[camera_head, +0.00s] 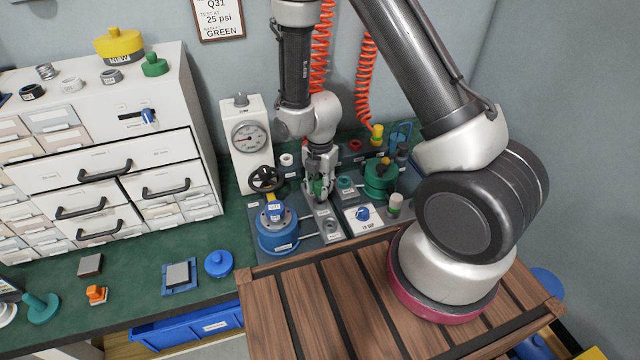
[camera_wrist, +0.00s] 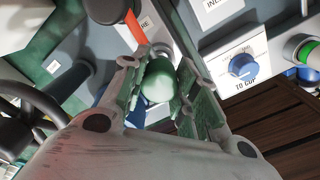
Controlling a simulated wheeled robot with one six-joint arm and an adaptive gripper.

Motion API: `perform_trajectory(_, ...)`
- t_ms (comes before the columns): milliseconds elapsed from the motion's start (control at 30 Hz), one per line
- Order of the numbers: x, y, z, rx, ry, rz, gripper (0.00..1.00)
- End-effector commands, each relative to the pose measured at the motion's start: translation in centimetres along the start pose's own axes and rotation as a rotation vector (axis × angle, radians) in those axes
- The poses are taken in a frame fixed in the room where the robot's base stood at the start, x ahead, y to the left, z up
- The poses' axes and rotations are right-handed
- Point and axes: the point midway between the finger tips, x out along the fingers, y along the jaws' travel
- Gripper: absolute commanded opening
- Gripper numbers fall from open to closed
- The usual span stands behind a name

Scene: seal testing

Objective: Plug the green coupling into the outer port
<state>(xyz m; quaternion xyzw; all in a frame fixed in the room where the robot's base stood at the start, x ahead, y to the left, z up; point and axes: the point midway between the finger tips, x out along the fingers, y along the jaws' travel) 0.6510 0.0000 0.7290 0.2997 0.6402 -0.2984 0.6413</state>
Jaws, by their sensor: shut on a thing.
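My gripper (camera_head: 319,192) points down over the test panel behind the wooden deck. In the wrist view its two fingers (camera_wrist: 165,90) are shut on the green coupling (camera_wrist: 158,80), whose rounded end shows between them. In the head view only a bit of the green coupling (camera_head: 318,187) shows between the fingers. A grey block with a round fitting (camera_head: 330,226) lies just below the gripper. I cannot tell which of these is the outer port, nor whether the coupling touches one.
A blue cylinder (camera_head: 277,238) stands close left of the gripper, and a black handwheel (camera_head: 265,178) behind it. A white box with a blue knob (camera_head: 362,214) and a green vessel (camera_head: 380,178) stand to the right. Orange coiled hoses (camera_head: 366,85) hang behind; one ends at a yellow coupling (camera_head: 377,131).

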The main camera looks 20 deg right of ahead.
Motion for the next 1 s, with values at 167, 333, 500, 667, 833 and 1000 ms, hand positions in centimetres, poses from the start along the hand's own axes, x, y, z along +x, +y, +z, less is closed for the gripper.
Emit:
perform_trajectory(167, 0.4, 0.0, 0.0, 0.0, 0.0, -0.001, 0.04)
perform_trajectory(333, 0.7, 0.0, 0.0, 0.0, 0.0, -0.001, 0.04)
perform_trajectory(500, 1.1, 0.0, 0.0, 0.0, 0.0, -0.001, 0.04)
perform_trajectory(667, 1.4, 0.0, 0.0, 0.0, 0.0, -0.001, 0.04)
perform_trajectory(833, 1.7, 0.0, 0.0, 0.0, 0.0, -0.001, 0.04)
perform_trajectory(1000, 1.9, 0.0, 0.0, 0.0, 0.0, 0.0, 0.41)
